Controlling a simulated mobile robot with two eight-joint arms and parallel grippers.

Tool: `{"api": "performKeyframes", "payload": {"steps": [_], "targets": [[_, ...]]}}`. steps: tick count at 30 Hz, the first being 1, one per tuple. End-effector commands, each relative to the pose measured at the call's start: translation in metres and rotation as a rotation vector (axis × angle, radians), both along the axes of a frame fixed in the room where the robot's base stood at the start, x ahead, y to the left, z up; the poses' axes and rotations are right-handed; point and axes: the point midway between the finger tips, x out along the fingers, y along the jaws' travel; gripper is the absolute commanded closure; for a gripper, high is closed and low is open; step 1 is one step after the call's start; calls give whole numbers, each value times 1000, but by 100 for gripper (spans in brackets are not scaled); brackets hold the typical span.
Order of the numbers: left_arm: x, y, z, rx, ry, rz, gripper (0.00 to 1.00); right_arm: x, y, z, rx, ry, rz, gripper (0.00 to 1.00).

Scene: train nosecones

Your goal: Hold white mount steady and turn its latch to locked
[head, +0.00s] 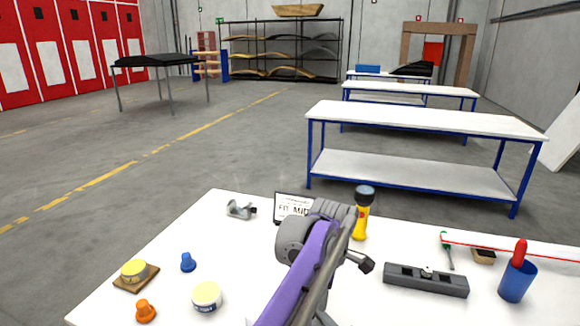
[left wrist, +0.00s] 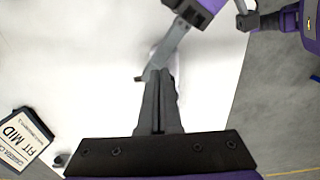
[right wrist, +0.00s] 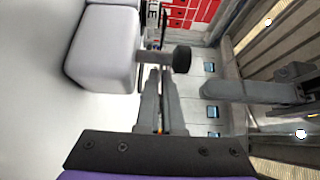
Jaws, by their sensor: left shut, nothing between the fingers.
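A pale grey-white block (right wrist: 100,50), likely the white mount, shows at the upper left of the right wrist view. A short stem with a dark round knob (right wrist: 181,60), likely its latch, sticks out to the right. My right gripper (right wrist: 161,78) has its fingertips close below the stem. The fingers have a narrow gap, and contact is unclear. My left gripper (left wrist: 160,74) is shut and empty over the white table, with a grey bar crossing close by its tips. In the head view my purple and grey arm covers the table's middle, and I cannot make out the mount there.
The white table (head: 240,265) holds a sign (head: 292,206), a yellow flashlight (head: 361,215), a grey tray (head: 425,281), a blue cup (head: 517,281) and a cream tub (head: 207,297). Blue and orange knobs stand at the left. More workbenches stand behind.

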Motion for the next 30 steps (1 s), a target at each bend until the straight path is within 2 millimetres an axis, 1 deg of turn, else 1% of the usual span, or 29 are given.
{"api": "performKeyframes", "payload": {"steps": [3, 6, 9, 19, 26, 30], "targets": [[0, 0, 15, -1, 0, -1, 100, 0, 0, 0, 0, 0, 0, 100], [0, -1, 26, -1, 0, -1, 100, 0, 0, 0, 0, 0, 1, 100], [0, -1, 32, -1, 0, -1, 100, 0, 0, 0, 0, 0, 1, 100], [-1, 0, 35, -1, 0, -1, 100, 0, 0, 0, 0, 0, 1, 100], [-16, 9, 43, -1, 0, 0, 100, 0, 0, 0, 0, 0, 1, 100], [-16, 9, 36, -1, 0, 0, 100, 0, 0, 0, 0, 0, 1, 100]]}}
